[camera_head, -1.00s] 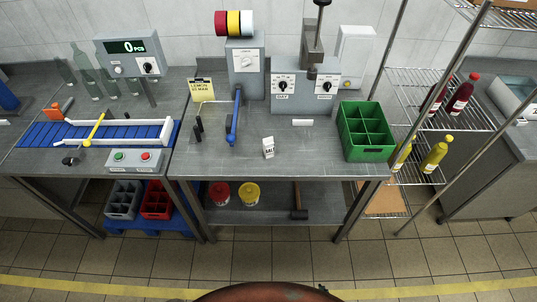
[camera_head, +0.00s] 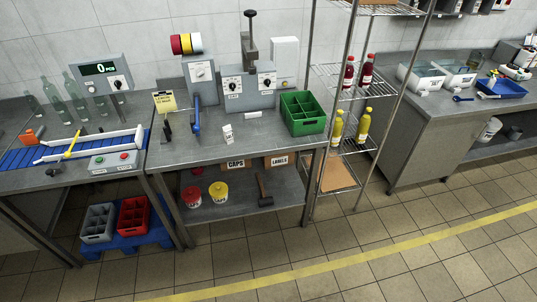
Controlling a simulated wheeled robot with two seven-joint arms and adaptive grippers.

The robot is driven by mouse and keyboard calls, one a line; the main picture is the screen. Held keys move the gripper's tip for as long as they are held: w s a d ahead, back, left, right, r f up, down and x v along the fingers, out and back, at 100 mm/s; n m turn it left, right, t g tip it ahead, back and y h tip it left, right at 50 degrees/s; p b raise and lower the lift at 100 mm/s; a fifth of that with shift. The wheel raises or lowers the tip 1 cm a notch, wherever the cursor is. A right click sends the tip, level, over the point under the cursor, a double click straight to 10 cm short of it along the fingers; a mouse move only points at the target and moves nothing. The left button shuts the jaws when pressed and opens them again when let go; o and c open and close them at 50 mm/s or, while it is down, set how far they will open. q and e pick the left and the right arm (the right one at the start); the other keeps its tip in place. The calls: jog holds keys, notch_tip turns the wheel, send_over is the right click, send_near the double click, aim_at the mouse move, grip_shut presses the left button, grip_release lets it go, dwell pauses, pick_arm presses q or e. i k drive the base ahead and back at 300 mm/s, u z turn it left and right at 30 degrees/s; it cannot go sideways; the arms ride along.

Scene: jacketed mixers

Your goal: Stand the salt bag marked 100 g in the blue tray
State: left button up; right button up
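A small white bag (camera_head: 228,134) with dark print stands on the middle steel table, near its front edge. Its print is too small to read for a weight mark. A blue tray (camera_head: 507,91) lies on the steel counter at the right, with small things in or beside it that I cannot make out. Neither of my grippers is in view.
A wire shelf rack (camera_head: 340,95) with red and yellow bottles stands between the middle table and the right counter (camera_head: 425,105). A green divided crate (camera_head: 303,113) sits on the table. Two pale bins (camera_head: 421,78) stand on the counter. The tiled floor (camera_head: 400,245) in front is clear.

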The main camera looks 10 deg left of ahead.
aim_at(495, 89)
jog(key=z, duration=0.55)
jog(key=k, duration=0.15)
jog(key=u, duration=1.55)
jog(key=i, duration=1.25)
jog(key=z, duration=0.25)
